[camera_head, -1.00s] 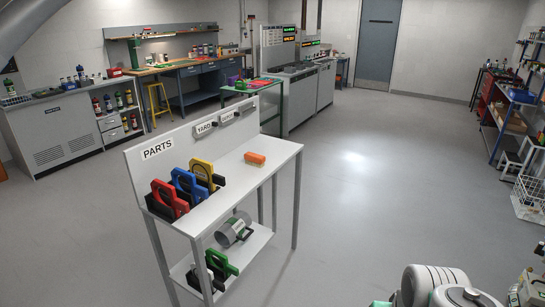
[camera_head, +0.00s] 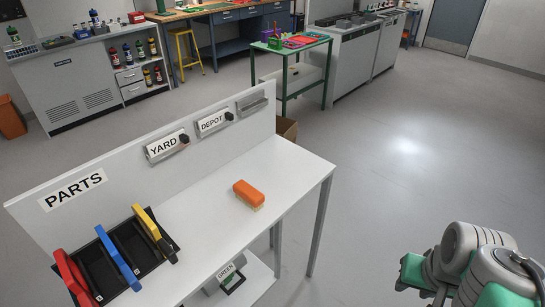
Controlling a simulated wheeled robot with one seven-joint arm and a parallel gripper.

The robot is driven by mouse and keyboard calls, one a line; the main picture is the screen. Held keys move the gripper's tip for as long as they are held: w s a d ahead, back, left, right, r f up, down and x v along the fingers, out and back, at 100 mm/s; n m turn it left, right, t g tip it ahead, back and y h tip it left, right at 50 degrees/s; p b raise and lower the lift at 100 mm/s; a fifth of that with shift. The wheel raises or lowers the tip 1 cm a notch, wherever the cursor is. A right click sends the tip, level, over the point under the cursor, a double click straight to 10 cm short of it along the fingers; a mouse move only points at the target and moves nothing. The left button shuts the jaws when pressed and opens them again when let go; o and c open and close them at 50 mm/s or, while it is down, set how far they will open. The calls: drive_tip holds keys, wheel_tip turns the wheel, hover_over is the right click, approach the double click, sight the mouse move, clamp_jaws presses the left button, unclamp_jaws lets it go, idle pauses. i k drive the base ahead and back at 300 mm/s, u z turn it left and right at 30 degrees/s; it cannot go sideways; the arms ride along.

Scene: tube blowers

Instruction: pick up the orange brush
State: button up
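The orange brush (camera_head: 249,193) lies on the white top of the parts table (camera_head: 213,212), right of the tool rack and below the back panel. Its top is orange and a pale bristle edge shows along its lower side. Nothing touches it. Part of my arm, grey with green, shows at the lower right, well apart from the brush. My gripper's fingers are not visible in this view.
A black rack (camera_head: 126,247) holds red, blue and yellow handled pieces left of the brush. The back panel (camera_head: 120,172) carries signs and knobs. A green-framed table (camera_head: 313,47) stands behind. Open floor (camera_head: 410,170) lies to the right.

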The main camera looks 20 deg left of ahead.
sight(251, 196)
drive_tip(key=i, duration=1)
drive_tip(key=u, duration=3.4)
drive_tip(key=i, duration=0.5)
drive_tip(key=z, duration=0.1)
